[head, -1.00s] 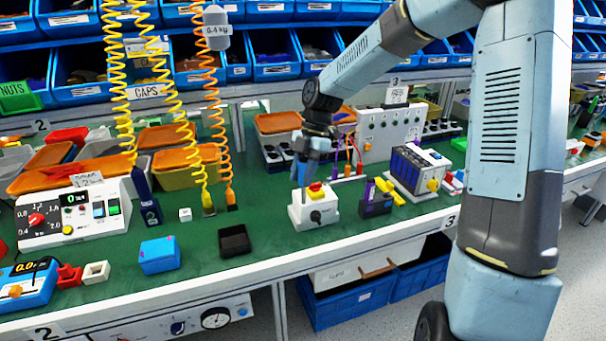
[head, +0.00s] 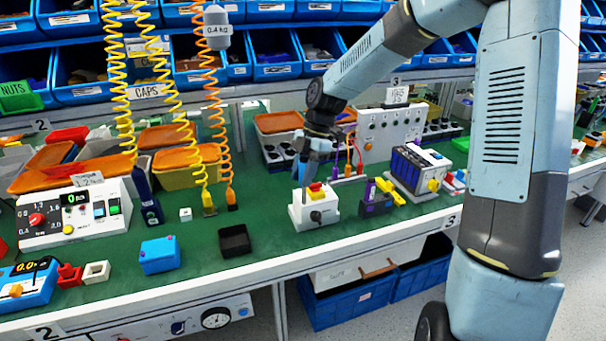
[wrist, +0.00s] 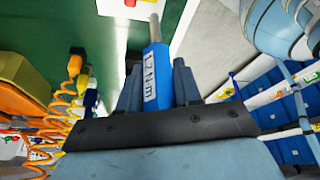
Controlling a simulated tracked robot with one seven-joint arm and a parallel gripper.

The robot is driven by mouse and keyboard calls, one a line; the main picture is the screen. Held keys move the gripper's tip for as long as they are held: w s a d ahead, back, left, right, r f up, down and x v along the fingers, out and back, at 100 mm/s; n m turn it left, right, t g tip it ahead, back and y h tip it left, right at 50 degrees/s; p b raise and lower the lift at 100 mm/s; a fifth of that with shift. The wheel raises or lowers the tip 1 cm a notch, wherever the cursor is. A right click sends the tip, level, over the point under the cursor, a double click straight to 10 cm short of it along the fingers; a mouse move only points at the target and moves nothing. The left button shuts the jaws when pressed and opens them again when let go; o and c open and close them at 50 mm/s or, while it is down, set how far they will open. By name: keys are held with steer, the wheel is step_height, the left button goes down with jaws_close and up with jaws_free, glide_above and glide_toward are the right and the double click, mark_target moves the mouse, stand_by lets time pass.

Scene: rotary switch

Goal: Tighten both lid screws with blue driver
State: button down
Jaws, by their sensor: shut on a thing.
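A white switch box (head: 315,214) with a dark rotary knob (head: 316,215) on its front and a red and yellow block (head: 315,190) on top stands on the green bench. My gripper (head: 311,158) is above it, shut on the blue driver (wrist: 157,78), whose side is marked 1.2 Nm. The driver's metal shaft (wrist: 154,28) points down at the box's left part in the head view. Whether the tip touches a screw cannot be told. The lid screws are too small to make out.
A dark tray (head: 235,240) and a blue box (head: 159,255) lie to the left. A purple and yellow device (head: 377,199) stands close on the right. Coiled cables (head: 220,130) hang to the left. The bench's front edge is near.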

steer(key=m+t, duration=0.1)
steer(key=m, duration=0.2)
steer(key=m+t+y, duration=0.1)
steer(key=m, duration=0.2)
steer(key=shift+w+m, duration=0.1)
steer(key=shift+m, duration=0.2)
stand_by(0.4)
steer(key=m+t, duration=0.1)
steer(key=m, duration=0.2)
steer(key=shift+t, duration=0.3)
steer(key=m, duration=0.2)
steer(key=m+t, duration=0.1)
steer(key=m, duration=0.1)
steer(key=shift+w+f+t+h, duration=0.1)
steer(key=shift+t+h, duration=0.2)
steer(key=shift+m, duration=0.5)
